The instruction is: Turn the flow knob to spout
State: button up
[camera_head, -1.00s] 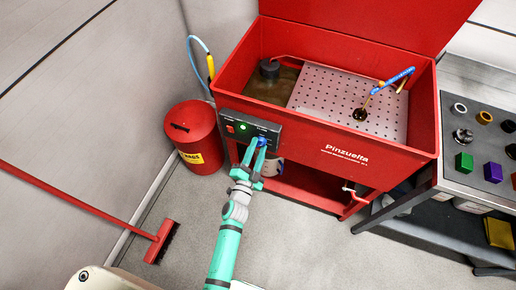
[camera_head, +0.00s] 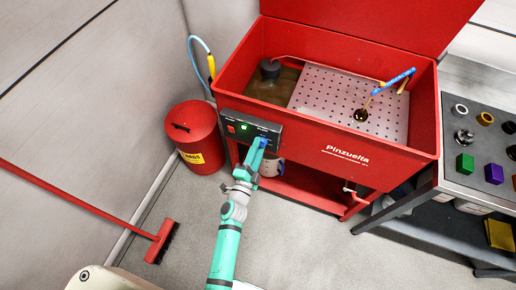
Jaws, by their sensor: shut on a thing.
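The blue flow knob (camera_head: 264,142) is on the right part of the black control panel (camera_head: 237,118), on the front of the red parts washer (camera_head: 300,132). My gripper (camera_head: 262,145) is shut on the knob, coming from below and in front. Its fingers hide most of the knob, so the pointer does not show. The panel lettering is too small to read. A green light (camera_head: 243,127) and a red switch (camera_head: 230,128) are left of the knob. The blue spout (camera_head: 396,77) stands over the perforated tray (camera_head: 330,100), with a dark round patch beneath it.
A red rag bin (camera_head: 192,132) stands left of the washer. A bench (camera_head: 470,195) with colored parts stands at the right. The washer's lower shelf (camera_head: 300,185) is below the panel. The floor in front is clear.

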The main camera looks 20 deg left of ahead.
jog(key=o, duration=1.1)
jog(key=shift+c, duration=0.2)
jog(key=s, duration=1.1)
jog(key=shift+f, duration=0.4)
jog(key=shift+d, duration=0.1)
